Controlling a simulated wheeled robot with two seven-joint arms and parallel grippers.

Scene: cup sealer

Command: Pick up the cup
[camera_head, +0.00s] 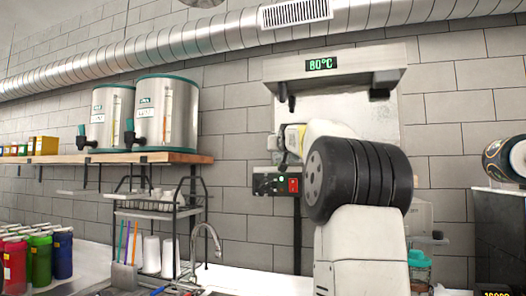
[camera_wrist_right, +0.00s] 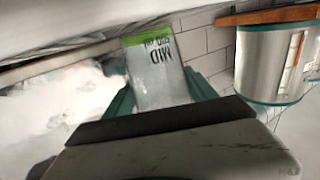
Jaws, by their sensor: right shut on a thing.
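In the right wrist view, a pale, see-through cup (camera_wrist_right: 160,78) with a green band and dark lettering is held between the teal fingers of my right gripper (camera_wrist_right: 162,92). The lettering appears upside down in this view. The gripper is shut on the cup, with one finger on each side. The cup's lower part in the picture is hidden behind the dark edge of the gripper. In the head view my right arm's black joint and white links fill the centre right and hide most of the hand and the cup. My left gripper is not in view.
A wall machine (camera_head: 333,66) with an "80°C" display stands behind my right arm. A control box (camera_head: 276,183) with a red switch is beside it. Two steel dispensers (camera_head: 166,113) sit on a wooden shelf (camera_head: 110,157). Below are a rack, a tap (camera_head: 207,238) and several coloured cans (camera_head: 40,258).

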